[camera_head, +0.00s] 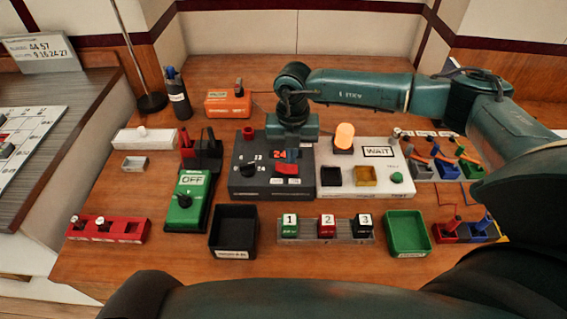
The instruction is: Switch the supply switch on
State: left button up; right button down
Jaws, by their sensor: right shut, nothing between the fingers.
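The dark grey supply box (245,183) stands mid-table with a round black knob (248,170) and a lit red display reading 24 (279,154). On its right part is a red switch (287,169), partly covered from above by my right gripper; I cannot tell which way it is tipped. My right gripper (292,153) is shut and empty, pointing down over the box close to the switch. I cannot tell whether it touches the switch. My left gripper is not in view.
A white panel (392,178) with a lit orange lamp (344,136) and a WAIT sign adjoins on the right. A green OFF unit (190,190) stands left. In front are a black tray (233,231), numbered blocks (327,226) and a green tray (407,232).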

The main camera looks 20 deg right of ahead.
aim_at(291, 168)
notch_tip(291, 168, up, 5)
jog(key=p, duration=0.2)
jog(key=shift+f+p, duration=0.15)
jog(key=shift+p, duration=0.25)
